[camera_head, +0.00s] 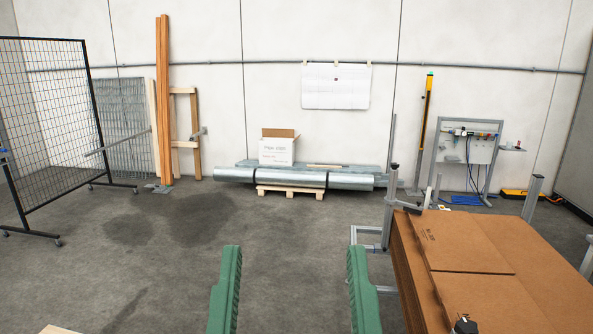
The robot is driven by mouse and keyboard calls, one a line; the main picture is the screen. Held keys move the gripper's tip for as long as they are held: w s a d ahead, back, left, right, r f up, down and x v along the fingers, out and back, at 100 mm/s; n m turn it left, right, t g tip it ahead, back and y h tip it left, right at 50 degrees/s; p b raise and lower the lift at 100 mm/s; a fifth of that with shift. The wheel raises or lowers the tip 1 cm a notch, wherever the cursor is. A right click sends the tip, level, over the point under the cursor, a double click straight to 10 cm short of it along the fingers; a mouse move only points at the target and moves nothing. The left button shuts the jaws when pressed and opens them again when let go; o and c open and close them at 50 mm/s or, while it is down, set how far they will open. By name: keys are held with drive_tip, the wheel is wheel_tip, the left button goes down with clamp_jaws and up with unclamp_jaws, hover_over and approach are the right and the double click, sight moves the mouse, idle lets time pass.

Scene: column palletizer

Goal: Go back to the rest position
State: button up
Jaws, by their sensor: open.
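My gripper (293,252) shows at the bottom centre of the head camera view as two upright green fingers. The fingers stand wide apart, and only bare grey floor shows between them. Nothing is held. The lower part of the gripper and the rest of my arm are out of the frame.
A stack of flat brown cardboard (470,243) fills the lower right, with grey posts (532,197) around it. A mesh fence panel (50,125) stands at left. A white box (277,150) and metal ducts (290,178) lie by the back wall. The middle floor is clear.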

wheel_tip(320, 180, up, 25)
drive_tip(key=p, duration=2.2)
drive_tip(key=shift+f, duration=0.2)
